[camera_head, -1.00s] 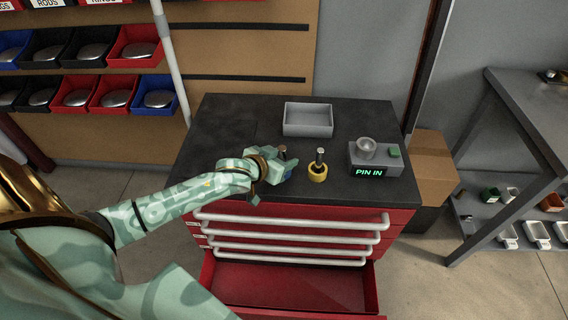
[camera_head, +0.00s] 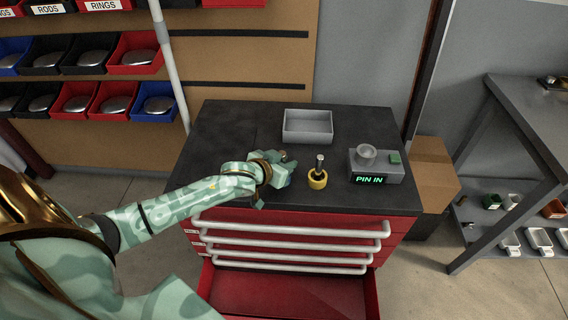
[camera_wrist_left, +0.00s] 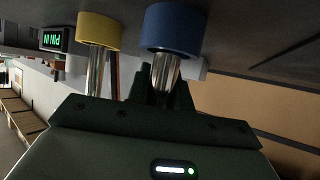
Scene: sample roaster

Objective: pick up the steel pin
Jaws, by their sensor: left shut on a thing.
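My left gripper (camera_head: 283,166) is shut around a steel pin (camera_wrist_left: 166,70) whose lower part sits in a blue round base. The blue base (camera_wrist_left: 172,26) is large in the left wrist view, and mostly hidden behind the gripper in the head view. I cannot tell whether this base touches the tabletop. A second steel pin (camera_head: 320,162) stands upright in a yellow round base (camera_head: 318,180) just right of the gripper; its yellow base (camera_wrist_left: 98,30) also shows in the left wrist view. My right gripper is not in view.
The dark cabinet top (camera_head: 235,140) also carries an empty grey tray (camera_head: 308,127) at the back. A grey device (camera_head: 377,169) with a small cup and a lit "PIN IN" display stands at right. Below, a red drawer (camera_head: 290,295) is open. Wall bins hang at left.

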